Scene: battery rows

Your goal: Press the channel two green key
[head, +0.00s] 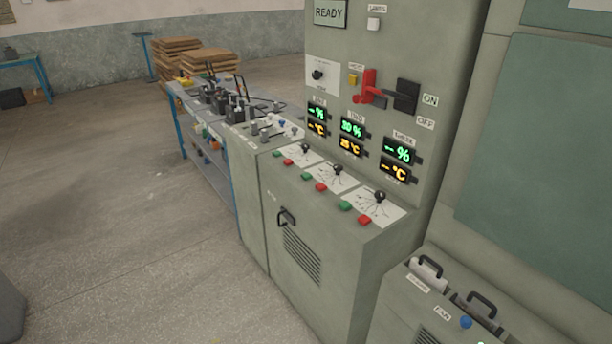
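The grey control cabinet (405,235) has a sloped ledge with three pairs of green and red keys. The middle pair has a green key (306,176) and a red key (321,187), beside a dial (338,170) on a white plate. Above it, the middle display (352,128), labelled apparently TWO, shows about 20 % in green and about 25 °C in yellow. The green key looks unobstructed; I cannot tell whether it is pressed in. Neither of my grippers shows in the head view.
Other green keys (277,154) and (345,206) flank the middle pair. A red lever (369,84) is by the ON/OFF labels; a READY sign (330,13) is above. A blue-framed bench (215,165) stands left, a handled unit (445,300) lower right. The floor in front is clear.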

